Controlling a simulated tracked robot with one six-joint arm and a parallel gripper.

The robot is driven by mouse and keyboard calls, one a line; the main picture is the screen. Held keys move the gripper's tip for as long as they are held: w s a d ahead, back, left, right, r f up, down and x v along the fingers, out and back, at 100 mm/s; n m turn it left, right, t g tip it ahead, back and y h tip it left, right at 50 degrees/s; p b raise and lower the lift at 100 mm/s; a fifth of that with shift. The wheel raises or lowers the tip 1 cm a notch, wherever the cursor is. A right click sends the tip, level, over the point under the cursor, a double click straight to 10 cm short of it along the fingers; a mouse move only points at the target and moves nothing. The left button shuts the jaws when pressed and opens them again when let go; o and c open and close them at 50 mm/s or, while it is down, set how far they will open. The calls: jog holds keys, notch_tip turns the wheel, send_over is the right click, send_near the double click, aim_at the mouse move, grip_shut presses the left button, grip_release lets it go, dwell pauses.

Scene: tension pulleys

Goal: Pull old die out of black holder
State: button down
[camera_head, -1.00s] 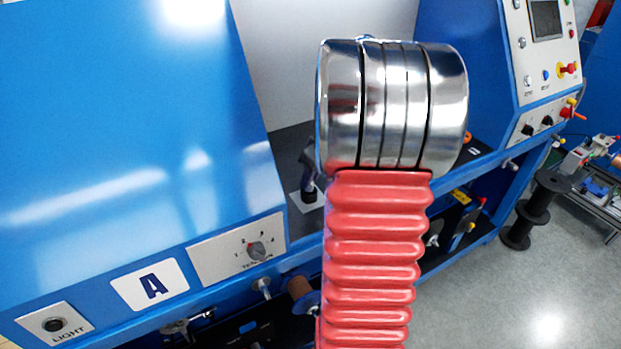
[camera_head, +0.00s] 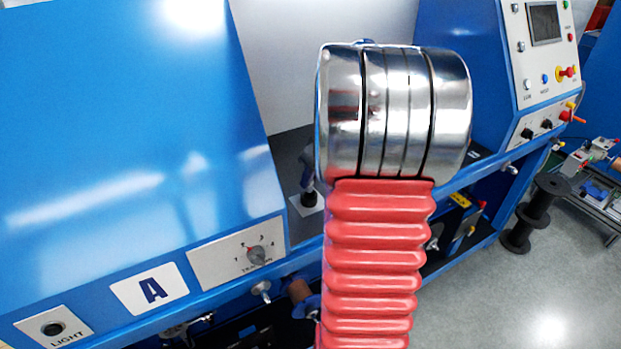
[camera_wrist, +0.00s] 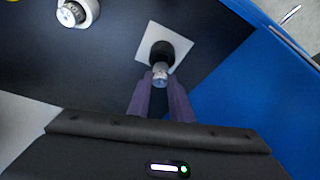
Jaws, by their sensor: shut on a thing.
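In the wrist view, the black holder (camera_wrist: 163,50) stands on a white square plate (camera_wrist: 150,38) on the dark work surface. The old die (camera_wrist: 160,70), a small silvery cylinder, shows at the holder's near side, between my fingertips. My gripper (camera_wrist: 160,78) has two dark purple fingers shut on the die. I cannot tell how far the die sits inside the holder. In the head view, my arm covers most of the gripper; part of the white plate (camera_head: 300,204) shows left of the arm, with a dark shape above it.
A white round fitting with a silvery centre (camera_wrist: 75,13) sits at the wrist view's upper left. A blue machine wall (camera_wrist: 235,85) rises on the right there. In the head view, a large blue cover (camera_head: 120,120) stands left and a control panel (camera_head: 545,60) right.

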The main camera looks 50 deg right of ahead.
dwell(0.3)
jog(key=shift+r, duration=2.05)
jog(key=shift+s, duration=0.1)
